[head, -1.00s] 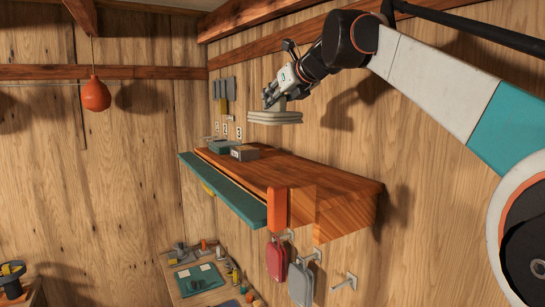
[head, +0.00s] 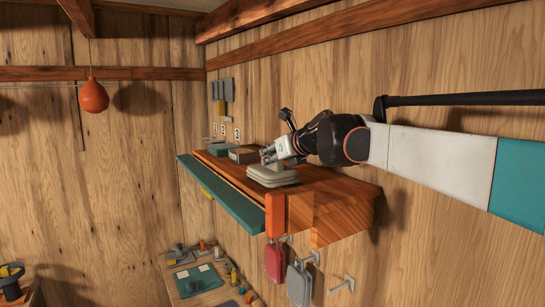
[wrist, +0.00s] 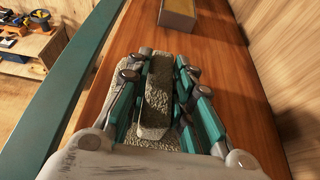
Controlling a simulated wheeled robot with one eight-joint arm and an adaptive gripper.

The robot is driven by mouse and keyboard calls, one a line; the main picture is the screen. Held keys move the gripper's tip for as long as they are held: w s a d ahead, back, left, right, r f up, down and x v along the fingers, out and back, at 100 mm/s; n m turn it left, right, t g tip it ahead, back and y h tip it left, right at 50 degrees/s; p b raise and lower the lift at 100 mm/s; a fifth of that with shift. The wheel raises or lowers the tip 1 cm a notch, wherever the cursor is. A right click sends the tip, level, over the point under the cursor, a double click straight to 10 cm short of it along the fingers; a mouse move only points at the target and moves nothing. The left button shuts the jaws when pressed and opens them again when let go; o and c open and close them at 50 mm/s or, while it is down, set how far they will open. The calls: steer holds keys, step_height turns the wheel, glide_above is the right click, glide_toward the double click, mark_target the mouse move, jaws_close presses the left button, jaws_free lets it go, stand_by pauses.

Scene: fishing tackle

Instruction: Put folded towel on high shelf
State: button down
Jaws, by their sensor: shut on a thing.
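The folded towel (head: 272,179) is a grey, layered stack. It is at the top surface of the wooden high shelf (head: 340,192); I cannot tell whether its underside touches. My gripper (head: 268,158) is above the towel with its fingers shut on a raised upper fold. In the wrist view the towel (wrist: 157,95) shows rough grey fabric between the teal fingers of my gripper (wrist: 158,85), and part of it is hidden by them. The shelf's wood (wrist: 225,65) runs on both sides of the towel there.
A grey-brown box (head: 244,154) and a greenish box (head: 218,147) stand farther along the shelf. Red (head: 275,260) and grey (head: 299,283) items hang below. Bare shelf lies right of the towel.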

steer(key=shift+f, duration=0.25)
steer(key=shift+f, duration=0.15)
steer(key=c, duration=1.4)
jaws_free()
steer(key=shift+s+d+r, duration=0.15)
steer(key=shift+r, duration=0.05)
steer(key=b+v, duration=0.2)
steer(key=v, duration=0.9)
steer(key=shift+s+d+r, duration=0.1)
steer(key=shift+s+d, duration=0.1)
